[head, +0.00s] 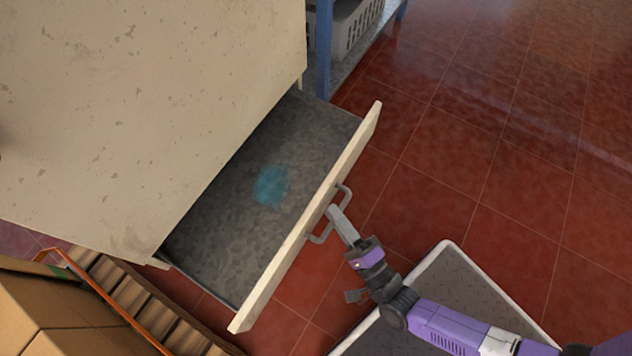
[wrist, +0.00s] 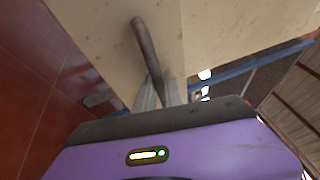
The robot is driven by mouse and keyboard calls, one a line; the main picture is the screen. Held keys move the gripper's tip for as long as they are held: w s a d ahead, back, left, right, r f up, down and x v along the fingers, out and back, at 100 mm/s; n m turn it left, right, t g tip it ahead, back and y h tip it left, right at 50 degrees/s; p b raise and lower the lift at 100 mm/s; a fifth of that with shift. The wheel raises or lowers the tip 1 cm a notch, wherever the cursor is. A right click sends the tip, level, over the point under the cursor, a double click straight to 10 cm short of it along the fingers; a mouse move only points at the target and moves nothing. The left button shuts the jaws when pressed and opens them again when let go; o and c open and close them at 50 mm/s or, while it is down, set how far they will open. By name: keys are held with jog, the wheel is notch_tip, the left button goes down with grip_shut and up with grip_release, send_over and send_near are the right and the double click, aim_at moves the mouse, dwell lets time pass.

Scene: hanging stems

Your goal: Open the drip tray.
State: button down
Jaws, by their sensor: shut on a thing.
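The drip tray (head: 225,225) is a grey-bottomed drawer pulled out from under a worn cream cabinet (head: 150,110). A bluish patch (head: 271,186) shows on its floor. Its cream front panel (head: 268,293) carries a grey bar handle (head: 318,238). My gripper (head: 335,212) is at the handle's middle, outside the front panel, and is shut on the handle. In the wrist view the handle (wrist: 147,45) runs down between my gripper's fingers (wrist: 160,92), with the cream panel (wrist: 215,30) behind it.
Cardboard boxes (head: 60,310) and a slatted wooden pallet (head: 125,290) stand at lower left. A blue-framed shelf (head: 324,50) with a white basket (head: 355,25) is behind. Floor at right is clear.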

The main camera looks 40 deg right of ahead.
jog(key=shift+s+d, duration=0.3)
jog(key=shift+s, duration=0.35)
jog(key=c, duration=1.5)
grip_release()
jog(key=shift+o, duration=0.2)
jog(key=shift+s, duration=0.1)
jog(key=p+v, duration=0.1)
jog(key=v, duration=0.6)
jog(key=shift+s, duration=0.3)
